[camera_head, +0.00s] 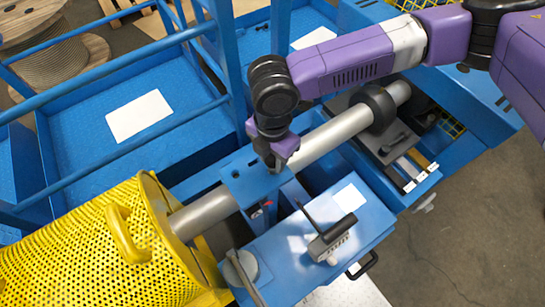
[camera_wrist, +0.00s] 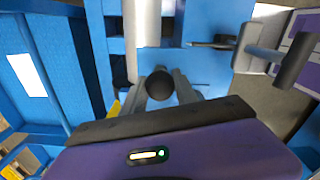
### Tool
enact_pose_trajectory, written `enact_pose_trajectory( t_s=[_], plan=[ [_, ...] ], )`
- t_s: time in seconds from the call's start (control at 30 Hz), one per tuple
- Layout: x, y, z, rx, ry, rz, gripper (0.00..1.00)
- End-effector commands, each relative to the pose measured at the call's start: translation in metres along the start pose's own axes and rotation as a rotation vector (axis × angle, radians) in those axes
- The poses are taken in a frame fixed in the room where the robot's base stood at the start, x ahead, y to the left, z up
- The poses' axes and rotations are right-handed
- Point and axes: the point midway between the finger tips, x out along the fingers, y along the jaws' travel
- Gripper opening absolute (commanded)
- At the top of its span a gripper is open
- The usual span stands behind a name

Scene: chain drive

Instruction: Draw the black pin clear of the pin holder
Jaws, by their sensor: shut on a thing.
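My gripper (camera_head: 272,165) points down over a blue block (camera_head: 240,178) that spans the grey shaft; this block looks like the pin holder, though I cannot be sure. In the wrist view my gripper (camera_wrist: 160,88) has its two grey fingers closed on the round black head of the black pin (camera_wrist: 160,86). The pin's lower part is hidden beneath its head, so I cannot tell how deep it sits or whether it touches the holder. In the head view the pin is hidden by my wrist and fingers.
The long grey shaft (camera_head: 200,213) runs from a yellow perforated guard (camera_head: 80,260) up to a black collar (camera_head: 376,105). A grey device with a black lever (camera_head: 330,240) stands on the blue deck at the right. Blue railings (camera_head: 215,65) rise close behind my gripper.

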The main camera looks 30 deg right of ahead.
Motion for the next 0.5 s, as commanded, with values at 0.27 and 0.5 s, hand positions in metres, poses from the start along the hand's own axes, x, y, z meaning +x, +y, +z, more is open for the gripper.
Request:
enact_pose_trajectory(
  t_s=[0.27,0.5],
  plan=[
    [-0.015,0.000,0.000,0.000,0.000,0.000,0.00],
    [-0.026,0.000,0.000,0.000,0.000,0.001,0.00]
  ],
)
